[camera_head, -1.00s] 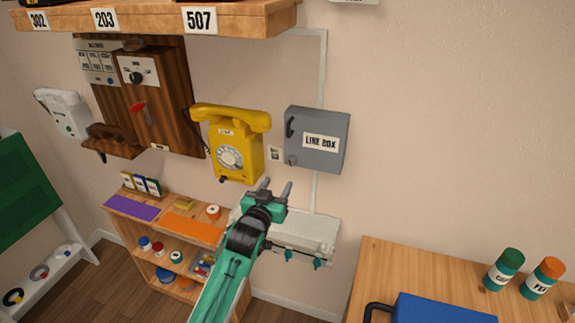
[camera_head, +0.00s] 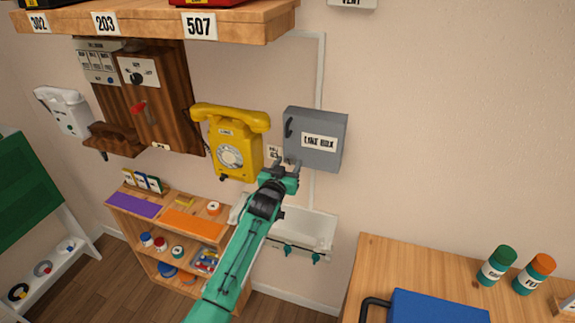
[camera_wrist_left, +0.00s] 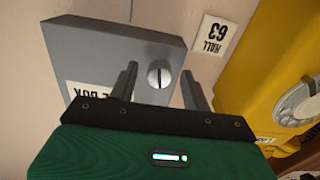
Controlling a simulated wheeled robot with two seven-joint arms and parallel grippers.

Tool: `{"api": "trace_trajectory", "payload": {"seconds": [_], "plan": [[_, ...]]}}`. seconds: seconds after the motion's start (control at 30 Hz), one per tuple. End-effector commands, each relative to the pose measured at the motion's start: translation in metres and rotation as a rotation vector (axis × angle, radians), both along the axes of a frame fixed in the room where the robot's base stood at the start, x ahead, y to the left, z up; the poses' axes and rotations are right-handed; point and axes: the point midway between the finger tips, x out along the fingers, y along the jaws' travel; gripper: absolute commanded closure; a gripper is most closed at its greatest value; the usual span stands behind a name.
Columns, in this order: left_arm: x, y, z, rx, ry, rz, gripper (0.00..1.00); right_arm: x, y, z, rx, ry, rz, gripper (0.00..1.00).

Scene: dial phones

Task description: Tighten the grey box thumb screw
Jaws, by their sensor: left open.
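The grey line box (camera_head: 318,138) hangs on the wall right of the yellow phone, its lid shut. In the left wrist view the box (camera_wrist_left: 110,52) shows upside down. Its thumb screw (camera_wrist_left: 159,75) is a round silver knob with a dark slot standing nearly upright in that view. My left gripper (camera_head: 286,167) is open in front of the box's lower left corner. In the left wrist view its two fingers (camera_wrist_left: 163,85) stand on either side of the screw, with a gap to each. In the head view the gripper hides the screw. My right gripper is not in view.
The yellow phone (camera_head: 232,140) is close on the left of the gripper. A small wall label (camera_wrist_left: 215,37) sits between phone and box. A white tray (camera_head: 305,228) is below. The wall right of the box is clear.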

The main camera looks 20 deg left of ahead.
Motion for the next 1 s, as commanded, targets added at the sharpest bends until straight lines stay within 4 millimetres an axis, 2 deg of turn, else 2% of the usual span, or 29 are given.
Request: {"api": "trace_trajectory", "payload": {"seconds": [0.07,0.3,0.67,1.0], "plan": [[-0.0002,-0.0001,-0.0001,0.0,0.0,0.0,0.52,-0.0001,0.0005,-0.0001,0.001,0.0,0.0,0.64],[-0.0003,-0.0001,-0.0001,0.0,0.0,0.0,0.96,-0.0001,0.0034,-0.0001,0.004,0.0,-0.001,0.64],[-0.0004,0.0004,-0.0003,0.051,-0.002,0.0,0.96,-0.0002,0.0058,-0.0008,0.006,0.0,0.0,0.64],[-0.0003,0.0011,-0.0004,0.291,-0.01,0.0,0.96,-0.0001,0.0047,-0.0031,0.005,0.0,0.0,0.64]]}}
